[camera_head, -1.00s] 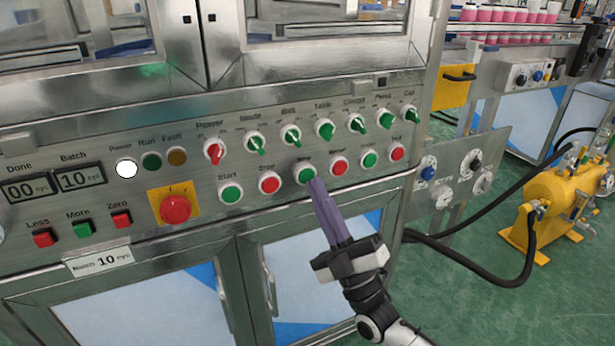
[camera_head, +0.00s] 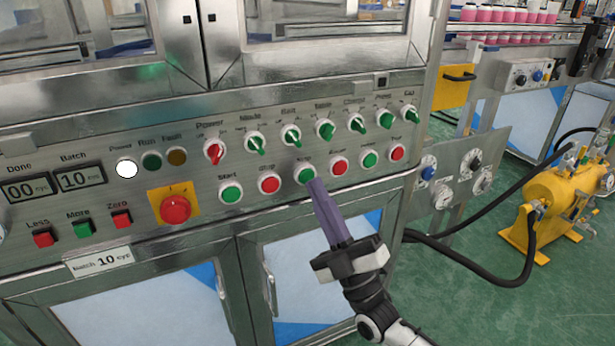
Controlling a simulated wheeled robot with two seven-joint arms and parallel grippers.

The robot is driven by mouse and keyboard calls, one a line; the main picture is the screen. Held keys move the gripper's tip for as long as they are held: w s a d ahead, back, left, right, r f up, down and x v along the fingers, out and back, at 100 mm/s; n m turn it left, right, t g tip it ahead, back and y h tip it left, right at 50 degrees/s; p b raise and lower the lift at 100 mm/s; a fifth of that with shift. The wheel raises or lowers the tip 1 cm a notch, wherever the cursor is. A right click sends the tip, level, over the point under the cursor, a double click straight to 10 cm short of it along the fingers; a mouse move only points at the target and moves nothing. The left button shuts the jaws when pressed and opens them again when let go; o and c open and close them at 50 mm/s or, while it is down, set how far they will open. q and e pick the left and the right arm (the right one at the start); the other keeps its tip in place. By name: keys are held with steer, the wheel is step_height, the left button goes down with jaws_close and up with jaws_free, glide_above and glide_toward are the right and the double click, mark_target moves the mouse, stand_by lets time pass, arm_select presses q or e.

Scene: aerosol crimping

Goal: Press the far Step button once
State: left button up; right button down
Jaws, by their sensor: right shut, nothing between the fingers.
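The Step button (camera_head: 305,174) is a green round button in a white ring, in the lower row of the machine's control panel. My right gripper (camera_head: 313,184) has purple fingers, shut and empty, with the tips at the lower right edge of the Step button. The tips overlap the button's rim in this view; I cannot tell whether they touch it. The button's label above it is partly blurred. My left gripper is not in view.
The red Stop button (camera_head: 269,183) and another red button (camera_head: 338,166) sit close on either side. Green switches (camera_head: 325,129) line the row above. A red emergency stop (camera_head: 175,209) is at left. A yellow pump (camera_head: 560,205) stands on the floor at right.

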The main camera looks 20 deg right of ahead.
steer(key=shift+w, duration=0.45)
